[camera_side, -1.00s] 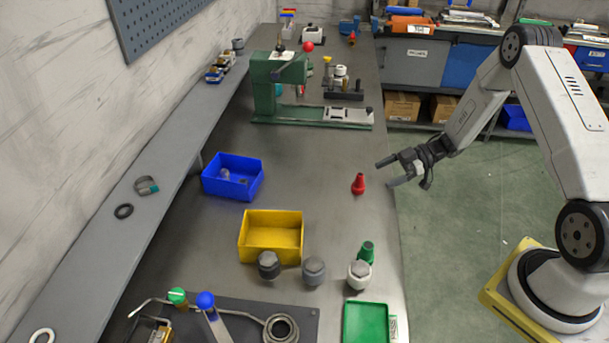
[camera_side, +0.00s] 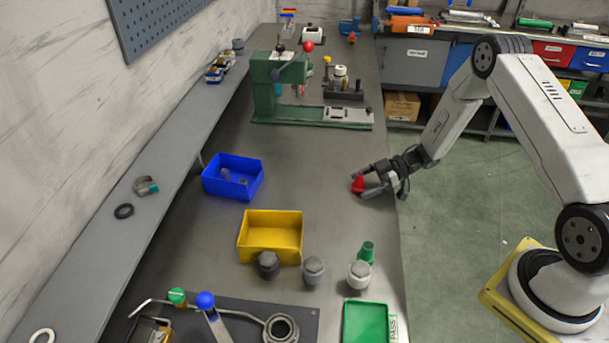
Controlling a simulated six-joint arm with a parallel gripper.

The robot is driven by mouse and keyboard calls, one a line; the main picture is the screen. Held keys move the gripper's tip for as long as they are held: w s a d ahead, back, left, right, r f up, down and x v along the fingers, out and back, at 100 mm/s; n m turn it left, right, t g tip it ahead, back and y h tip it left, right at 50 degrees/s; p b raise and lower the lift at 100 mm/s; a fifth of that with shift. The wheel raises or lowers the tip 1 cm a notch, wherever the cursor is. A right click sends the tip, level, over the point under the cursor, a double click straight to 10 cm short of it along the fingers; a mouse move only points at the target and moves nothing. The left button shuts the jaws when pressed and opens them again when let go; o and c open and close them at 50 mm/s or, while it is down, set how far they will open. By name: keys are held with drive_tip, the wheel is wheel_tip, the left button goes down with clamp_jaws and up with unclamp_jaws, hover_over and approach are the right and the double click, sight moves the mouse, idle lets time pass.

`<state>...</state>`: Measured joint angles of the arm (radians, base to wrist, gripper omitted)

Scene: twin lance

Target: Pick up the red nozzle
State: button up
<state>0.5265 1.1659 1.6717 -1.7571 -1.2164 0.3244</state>
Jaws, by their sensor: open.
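The red nozzle (camera_side: 357,184) stands on the grey bench near its right edge. My gripper (camera_side: 359,184) has reached in from the right and is open. One finger shows above and behind the nozzle, the other in front and to the right of its base. The nozzle appears to lie between the fingers. I cannot tell whether either finger touches it. Part of the nozzle is hidden by the fingers.
A yellow bin (camera_side: 271,232) and a blue bin (camera_side: 233,176) sit to the left. A green press (camera_side: 310,116) stands farther back. The bench around the red nozzle is clear.

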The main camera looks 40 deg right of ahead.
drive_tip(key=shift+w+a+f, duration=0.1)
drive_tip(key=shift+a, duration=0.1)
idle(0.3)
clamp_jaws()
idle(0.3)
drive_tip(key=shift+r, duration=0.85)
drive_tip(key=s+a+r, duration=0.1)
drive_tip(key=s+r, duration=1)
drive_tip(key=s, duration=0.3)
drive_tip(key=shift+a+r, duration=0.2)
drive_tip(key=shift+a, duration=0.1)
drive_tip(key=shift+w, duration=0.2)
